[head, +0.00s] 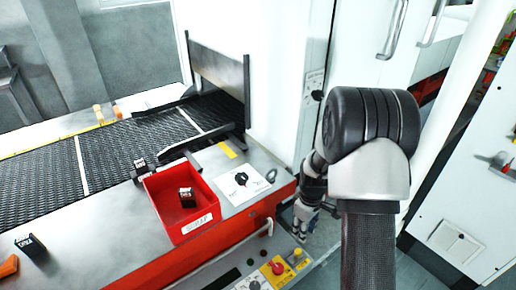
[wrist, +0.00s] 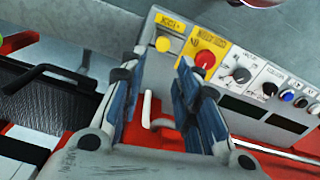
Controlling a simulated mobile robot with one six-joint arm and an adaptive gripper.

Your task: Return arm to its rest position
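My gripper (head: 303,224) hangs low at the right end of the red-fronted machine, beside its front corner. In the wrist view my gripper (wrist: 160,62) shows two blue-grey fingers standing apart, with nothing held between them. A pale bent handle on the red front shows in the gap between the fingers. My arm bends through a large dark joint on the right of the head view.
A mesh belt (head: 110,157) runs into the machine. A red bin (head: 163,205) holds a small black box (head: 187,197); another black box (head: 31,248) lies at the left. A control panel (wrist: 239,75) with knobs and buttons lies close beyond my fingers.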

